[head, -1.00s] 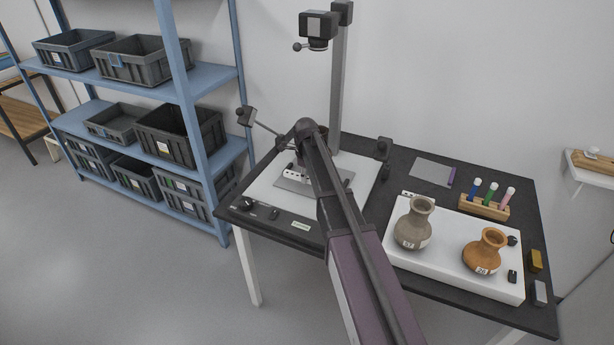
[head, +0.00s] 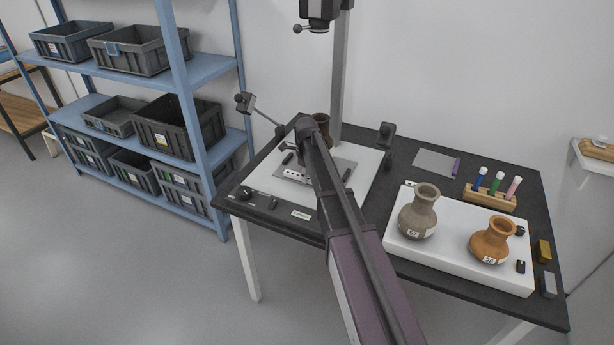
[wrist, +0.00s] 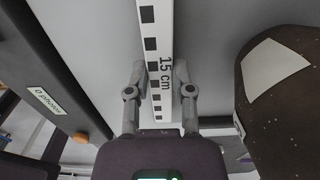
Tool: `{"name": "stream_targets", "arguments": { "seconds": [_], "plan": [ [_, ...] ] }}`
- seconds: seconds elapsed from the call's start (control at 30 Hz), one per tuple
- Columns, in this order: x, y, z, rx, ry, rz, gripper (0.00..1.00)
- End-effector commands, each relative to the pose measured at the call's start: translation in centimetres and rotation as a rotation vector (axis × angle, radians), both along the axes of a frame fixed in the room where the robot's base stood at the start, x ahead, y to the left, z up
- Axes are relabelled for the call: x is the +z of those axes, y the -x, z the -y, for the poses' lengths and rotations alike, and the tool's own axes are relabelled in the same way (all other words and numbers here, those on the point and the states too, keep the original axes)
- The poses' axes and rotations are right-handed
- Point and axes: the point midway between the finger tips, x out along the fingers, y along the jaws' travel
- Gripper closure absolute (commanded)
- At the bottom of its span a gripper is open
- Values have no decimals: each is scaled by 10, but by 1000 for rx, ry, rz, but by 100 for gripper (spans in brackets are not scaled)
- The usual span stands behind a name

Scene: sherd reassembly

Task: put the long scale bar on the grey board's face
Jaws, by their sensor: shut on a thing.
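The long scale bar (wrist: 158,60) is white with black squares and the marking "15 cm". In the wrist view it runs lengthwise between the fingers of my gripper (wrist: 159,85), which is shut on it. I cannot tell whether the bar touches the board. My arm hides part of the board and most of the gripper in the head view.
A small lamp (head: 244,103) reaches in from the left. A grey vase (head: 418,212) and an orange vase (head: 491,240) stand on a white block to the right.

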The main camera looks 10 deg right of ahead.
Motion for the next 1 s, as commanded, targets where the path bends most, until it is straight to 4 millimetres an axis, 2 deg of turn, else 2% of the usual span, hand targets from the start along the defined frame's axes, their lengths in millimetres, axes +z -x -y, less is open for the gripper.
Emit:
{"name": "stream_targets", "arguments": {
  "seconds": [0.9,0.93,1.0],
  "plan": [
    [-2,0,3,-2,0,0,100],
    [-2,0,3,-2,0,0,64],
    [-2,0,3,-2,0,0,43]
  ]
}}
